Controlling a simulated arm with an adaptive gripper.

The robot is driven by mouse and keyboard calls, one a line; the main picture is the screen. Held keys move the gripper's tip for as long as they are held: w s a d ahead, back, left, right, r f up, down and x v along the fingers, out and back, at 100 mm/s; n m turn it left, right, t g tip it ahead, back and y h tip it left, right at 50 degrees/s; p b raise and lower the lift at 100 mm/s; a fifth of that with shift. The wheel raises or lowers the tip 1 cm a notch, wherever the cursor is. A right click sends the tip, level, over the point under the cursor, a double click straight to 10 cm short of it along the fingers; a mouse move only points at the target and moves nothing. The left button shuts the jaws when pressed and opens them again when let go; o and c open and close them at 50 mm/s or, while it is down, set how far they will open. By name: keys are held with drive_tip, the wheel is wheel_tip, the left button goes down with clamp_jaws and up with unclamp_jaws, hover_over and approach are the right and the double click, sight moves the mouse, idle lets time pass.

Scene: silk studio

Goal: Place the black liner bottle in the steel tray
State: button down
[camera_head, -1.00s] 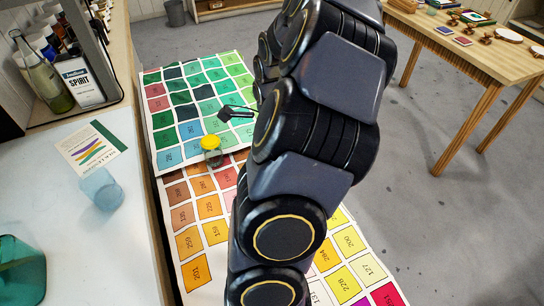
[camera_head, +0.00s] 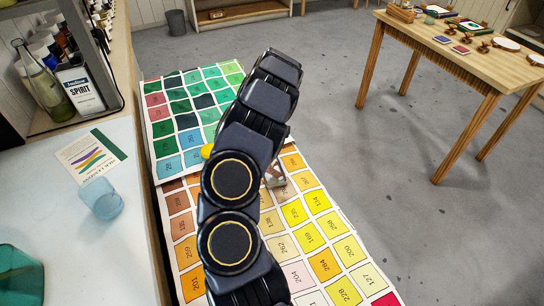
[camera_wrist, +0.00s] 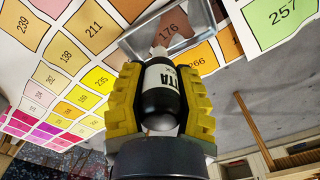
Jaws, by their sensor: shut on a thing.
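The black liner bottle (camera_wrist: 160,103), with a white label and a pale tip, is between the yellow pads of my gripper (camera_wrist: 161,92) in the wrist view. The gripper is shut on it. The steel tray (camera_wrist: 203,18) shows just beyond the bottle's tip, partly covered by the bottle and a finger; I cannot tell the height of the bottle over it. In the head view, part of the shiny tray (camera_head: 277,177) shows at the right of my arm. My arm hides the gripper and bottle there.
Numbered colour charts (camera_head: 300,215) cover the surface under my arm. A blue glass (camera_head: 101,198) stands on the white counter at left. A wooden table (camera_head: 470,55) stands at far right.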

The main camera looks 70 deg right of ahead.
drive_tip(key=shift+w+d+f, duration=0.2)
drive_tip(key=shift+d+f, duration=0.2)
drive_tip(key=shift+f, duration=1.55)
drive_tip(key=c, duration=0.8)
unclamp_jaws()
drive_tip(key=shift+f, duration=0.15)
wheel_tip(320, 180, up, 12)
drive_tip(key=shift+r, duration=0.15)
